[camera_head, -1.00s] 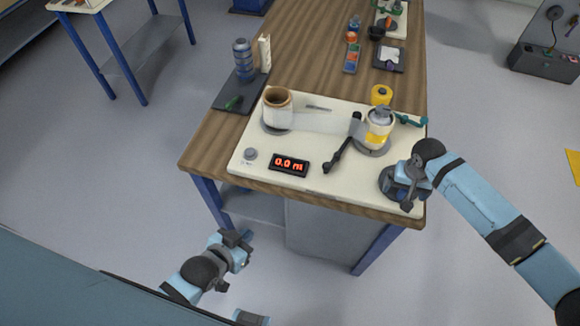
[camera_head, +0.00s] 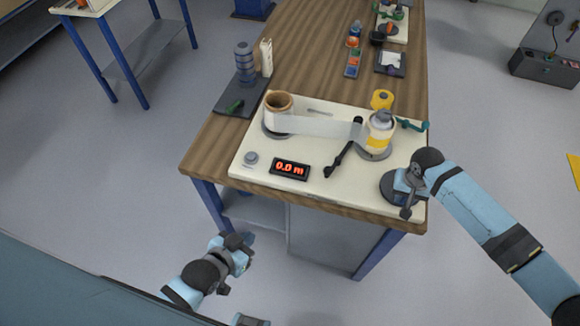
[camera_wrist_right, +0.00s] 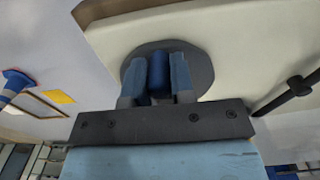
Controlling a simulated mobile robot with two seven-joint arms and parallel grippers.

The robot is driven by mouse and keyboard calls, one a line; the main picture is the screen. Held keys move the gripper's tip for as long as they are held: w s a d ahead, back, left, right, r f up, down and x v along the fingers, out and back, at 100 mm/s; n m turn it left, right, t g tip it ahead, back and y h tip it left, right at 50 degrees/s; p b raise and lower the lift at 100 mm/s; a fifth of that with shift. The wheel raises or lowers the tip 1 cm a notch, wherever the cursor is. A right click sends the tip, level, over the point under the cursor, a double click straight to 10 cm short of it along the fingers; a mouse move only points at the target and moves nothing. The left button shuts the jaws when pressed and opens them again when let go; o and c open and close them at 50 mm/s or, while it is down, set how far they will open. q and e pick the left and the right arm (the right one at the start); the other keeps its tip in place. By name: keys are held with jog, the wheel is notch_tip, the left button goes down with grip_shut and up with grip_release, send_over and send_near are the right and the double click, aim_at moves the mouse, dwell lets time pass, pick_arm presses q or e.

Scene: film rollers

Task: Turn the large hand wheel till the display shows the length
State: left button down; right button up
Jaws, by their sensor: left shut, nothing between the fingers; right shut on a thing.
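The large hand wheel is a dark grey disc (camera_head: 386,187) at the front right of the cream board; it also fills the middle of the right wrist view (camera_wrist_right: 204,68). My right gripper (camera_head: 404,185) is over it. In the right wrist view its two fingers are shut on the wheel's dark blue handle (camera_wrist_right: 158,74). The gripper and wrist hide part of the wheel. The black display (camera_head: 290,168) reads 0.0 m in red. My left gripper (camera_head: 240,243) is shut and empty, in front of and below the table edge.
A pale film strip (camera_head: 318,125) runs from the left roll (camera_head: 278,115) to the yellow-banded right roller (camera_head: 379,139). A black lever (camera_head: 343,158) stands between display and roller. A grey knob (camera_head: 251,158) is left of the display. A dark tray (camera_head: 238,98) lies at left.

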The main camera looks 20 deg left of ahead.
jog(key=shift+d, duration=0.1)
jog(key=shift+w+d+r+p, duration=0.15)
jog(key=shift+d+p, duration=0.1)
jog(key=shift+d, duration=0.2)
jog(key=shift+w+d+f+p, duration=0.1)
jog(key=shift+d+p, duration=0.1)
jog(key=shift+d, duration=0.45)
jog(key=shift+w, duration=0.1)
jog(key=shift+w+d, duration=0.3)
jog(key=shift+d, duration=0.1)
jog(key=shift+w+d, duration=0.2)
jog(key=shift+w, duration=0.05)
jog(key=shift+w+d, duration=0.15)
jog(key=shift+w, duration=0.1)
